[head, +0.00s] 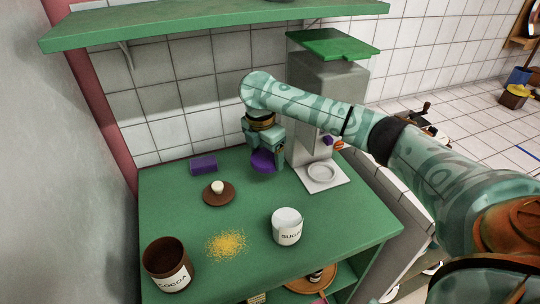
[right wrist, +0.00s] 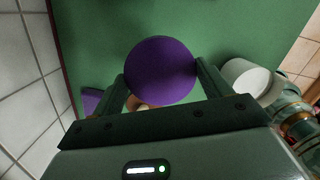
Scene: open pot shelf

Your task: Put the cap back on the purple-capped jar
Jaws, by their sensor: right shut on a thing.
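My right gripper (head: 264,150) is shut on a round purple cap (head: 263,163) and holds it above the back of the green counter. In the right wrist view the cap (right wrist: 160,70) sits between the two fingers. A brown jar labelled COCOA (head: 167,268) stands uncapped at the front left. No jar wears a purple cap. My left gripper is not in view.
Yellow crumbs (head: 228,245) lie between the jars. A grey machine (head: 322,90) stands behind right; a green shelf (head: 200,24) hangs above.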

